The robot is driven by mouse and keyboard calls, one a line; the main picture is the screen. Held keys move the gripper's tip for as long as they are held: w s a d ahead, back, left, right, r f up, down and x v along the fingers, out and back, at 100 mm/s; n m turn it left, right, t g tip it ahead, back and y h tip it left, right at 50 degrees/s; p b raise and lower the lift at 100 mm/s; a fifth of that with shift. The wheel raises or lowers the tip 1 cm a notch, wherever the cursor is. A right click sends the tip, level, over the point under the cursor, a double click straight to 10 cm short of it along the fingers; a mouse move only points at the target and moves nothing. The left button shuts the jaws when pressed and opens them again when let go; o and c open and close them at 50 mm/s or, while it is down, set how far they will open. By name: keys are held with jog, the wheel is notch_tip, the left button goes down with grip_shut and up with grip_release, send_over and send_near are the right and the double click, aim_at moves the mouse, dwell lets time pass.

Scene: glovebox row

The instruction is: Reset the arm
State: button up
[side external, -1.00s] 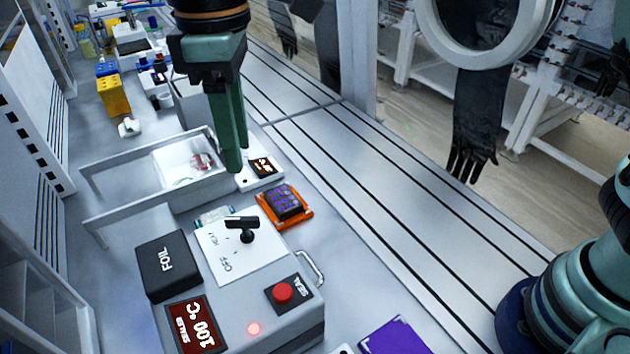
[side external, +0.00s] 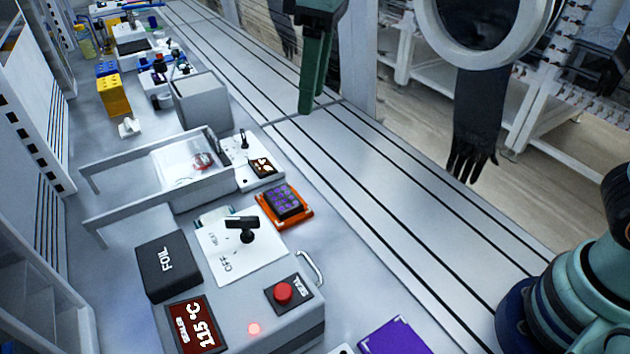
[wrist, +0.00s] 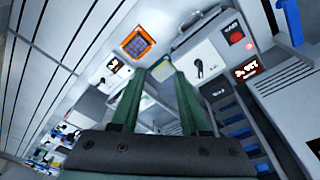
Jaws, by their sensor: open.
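My gripper (side external: 307,108) hangs over the slotted metal deck at the upper middle of the side view, fingers pointing down, above and apart from everything. In the wrist view its two green fingers (wrist: 153,70) stand apart with nothing held between them. No object is in contact with it.
The sealer (side external: 265,325) with a FOIL block (side external: 168,265), red button (side external: 283,293) and display (side external: 197,324) reading 115 °C is at the front. Beyond are an orange-framed vial tray (side external: 285,206), a framed machine (side external: 185,162) and a grey box (side external: 202,100). The slotted deck (side external: 385,190) is clear.

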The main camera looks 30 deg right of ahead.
jog(key=s+d+f+m+t, duration=0.1)
jog(key=s+d+f+m, duration=0.1)
jog(key=d, duration=0.5)
jog(key=s+d+f+m+t, duration=0.1)
jog(key=s+d+m, duration=0.2)
jog(key=d, duration=0.5)
jog(key=s+d+f+m+t, duration=0.2)
jog(key=d+m, duration=0.1)
jog(key=d, duration=0.4)
jog(key=shift+s+d+f+h, duration=0.15)
jog(key=shift+s+f+h, duration=0.2)
jog(key=shift+h, duration=0.05)
